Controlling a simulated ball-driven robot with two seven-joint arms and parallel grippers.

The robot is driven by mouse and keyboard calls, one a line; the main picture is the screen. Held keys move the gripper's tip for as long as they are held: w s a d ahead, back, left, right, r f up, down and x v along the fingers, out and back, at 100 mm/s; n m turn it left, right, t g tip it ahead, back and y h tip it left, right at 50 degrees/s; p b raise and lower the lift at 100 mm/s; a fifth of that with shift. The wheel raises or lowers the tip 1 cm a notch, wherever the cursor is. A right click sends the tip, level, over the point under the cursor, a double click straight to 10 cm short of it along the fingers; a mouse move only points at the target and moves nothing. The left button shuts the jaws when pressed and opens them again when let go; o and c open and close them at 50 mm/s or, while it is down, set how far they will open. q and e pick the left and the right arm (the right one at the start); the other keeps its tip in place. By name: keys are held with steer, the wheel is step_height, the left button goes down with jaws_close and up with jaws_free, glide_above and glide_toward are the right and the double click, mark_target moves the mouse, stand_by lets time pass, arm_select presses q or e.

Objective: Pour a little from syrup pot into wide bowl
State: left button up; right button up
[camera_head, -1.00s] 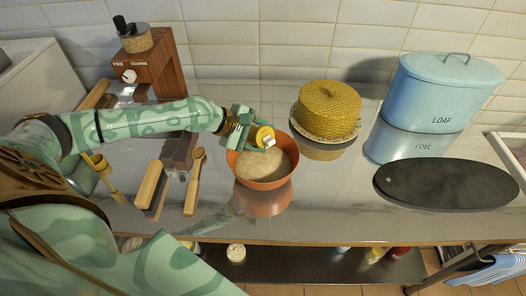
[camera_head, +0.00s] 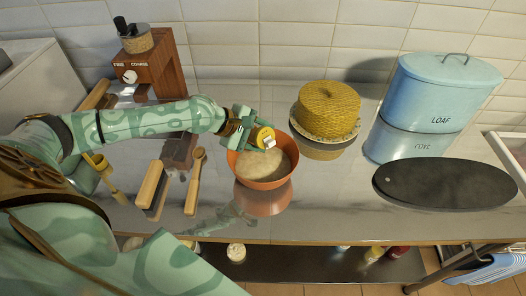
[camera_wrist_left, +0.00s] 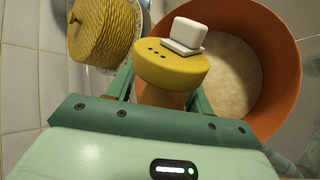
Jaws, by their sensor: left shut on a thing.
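My left gripper (camera_head: 256,138) is shut on the syrup pot (camera_head: 265,134), which has a yellow top with small dark holes and a white block-like piece on it. In the left wrist view the pot (camera_wrist_left: 165,68) sits between the fingers, its orange-brown lower body partly hidden by the gripper. The pot is tilted, its top facing the head camera, over the back rim of the wide bowl (camera_head: 262,184). The bowl is orange, with a pale beige surface inside; it also shows in the left wrist view (camera_wrist_left: 285,50). No stream of liquid is visible. My right gripper is not in view.
A yellow woven dome (camera_head: 328,108) on a plate stands right of the bowl. A blue LOAF bin (camera_head: 440,90) and dark oval board (camera_head: 445,184) are farther right. A brush (camera_head: 152,187), a wooden spoon-like tool (camera_head: 194,182) and a wooden grinder (camera_head: 150,70) are left.

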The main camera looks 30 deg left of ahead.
arm_select(q)
steer(key=shift+r+y, duration=0.15)
steer(key=shift+y, duration=0.15)
stand_by(1.2)
steer(key=shift+r+m+p, duration=0.1)
steer(key=shift+m+p, duration=0.2)
steer(key=shift+p, duration=0.05)
steer(key=shift+a+y+p, duration=0.1)
steer(key=shift+y+p, duration=0.2)
steer(key=shift+p, duration=0.85)
steer(key=f+b, duration=0.1)
steer(key=b, duration=0.2)
steer(key=shift+f, duration=0.2)
steer(key=shift+s+r+h, duration=0.1)
steer(key=shift+r+h, duration=0.1)
steer(key=shift+h, duration=0.4)
steer(key=shift+f+n+h+b, duration=0.2)
steer(key=shift+n+h+b, duration=0.2)
steer(key=shift+n+b, duration=0.15)
steer(key=shift+r, duration=0.45)
steer(key=shift+r, duration=0.1)
